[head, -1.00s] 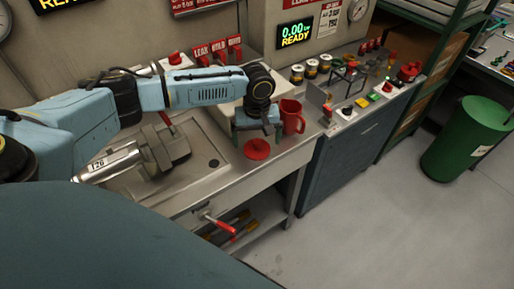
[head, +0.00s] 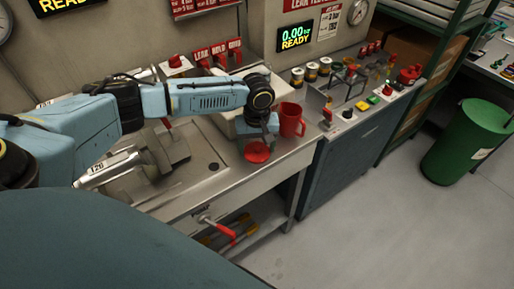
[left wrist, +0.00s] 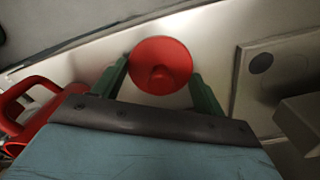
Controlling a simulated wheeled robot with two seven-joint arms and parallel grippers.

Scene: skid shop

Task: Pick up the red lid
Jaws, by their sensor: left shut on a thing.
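The red lid (head: 257,153) is a round disc with a raised knob, on the steel bench near its front edge. In the left wrist view the lid (left wrist: 160,66) lies between the two green fingers. My left gripper (head: 258,142) points down over the lid and is shut on it; the head view hides the fingertips behind the gripper body. I cannot tell whether the lid is clear of the bench top. My right gripper is not in view.
A red jug (head: 291,119) stands close to the right of my left gripper; it also shows in the left wrist view (left wrist: 42,112). A grey clamp fixture (head: 168,150) stands to the left. A green bin (head: 468,140) stands on the floor at right.

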